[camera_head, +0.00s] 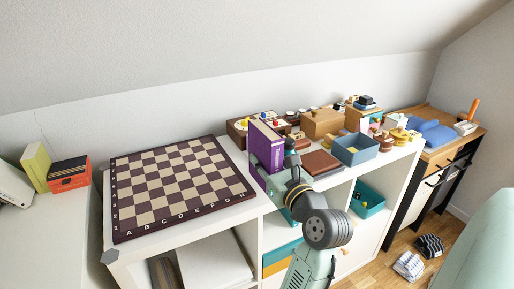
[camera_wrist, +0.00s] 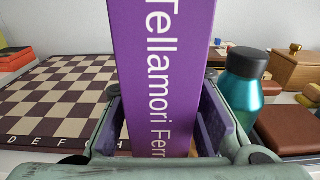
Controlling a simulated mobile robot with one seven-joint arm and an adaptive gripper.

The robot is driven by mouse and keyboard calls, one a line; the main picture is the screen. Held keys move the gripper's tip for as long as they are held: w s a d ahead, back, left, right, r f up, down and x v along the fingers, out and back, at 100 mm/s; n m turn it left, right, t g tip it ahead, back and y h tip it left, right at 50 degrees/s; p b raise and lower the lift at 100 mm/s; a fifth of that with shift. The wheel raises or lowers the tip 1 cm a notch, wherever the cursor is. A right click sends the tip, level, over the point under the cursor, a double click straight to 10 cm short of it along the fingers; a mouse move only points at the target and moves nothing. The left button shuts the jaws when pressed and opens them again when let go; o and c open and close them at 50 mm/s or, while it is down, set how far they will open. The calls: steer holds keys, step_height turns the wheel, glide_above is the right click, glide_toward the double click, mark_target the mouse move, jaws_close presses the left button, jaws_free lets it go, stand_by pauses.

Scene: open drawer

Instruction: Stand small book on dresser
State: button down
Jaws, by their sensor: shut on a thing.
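A small purple book (camera_head: 265,142) is upright at the right edge of the chessboard, over the white shelf unit top (camera_head: 215,226). My gripper (camera_head: 268,172) is shut on its lower part. In the wrist view the book (camera_wrist: 163,60) shows its spine with white lettering, between the two fingers of my gripper (camera_wrist: 160,100). The book's bottom edge is hidden by the gripper, so I cannot tell whether it touches the surface.
A chessboard (camera_head: 180,185) lies left of the book. A teal bottle (camera_wrist: 243,85) stands close to the right finger. A brown box (camera_head: 322,163), blue bin (camera_head: 355,150) and wooden boxes (camera_head: 322,122) crowd the right side. A yellow-green book (camera_head: 36,165) stands at far left.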

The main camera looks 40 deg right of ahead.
steer(key=shift+w+d+f+p, duration=0.25)
steer(key=shift+w+d+f, duration=0.45)
steer(key=shift+w, duration=1.55)
steer(key=shift+w+d+f+p, duration=0.4)
steer(key=shift+w+f, duration=0.45)
steer(key=shift+w, duration=1.35)
steer(key=shift+w+d+f+p, duration=0.15)
steer(key=shift+w+d+f, duration=0.6)
steer(key=shift+w, duration=1.5)
steer(key=shift+f, duration=0.15)
steer(key=c, duration=1.7)
jaws_free()
steer(key=shift+f, duration=0.1)
steer(key=o, duration=0.4)
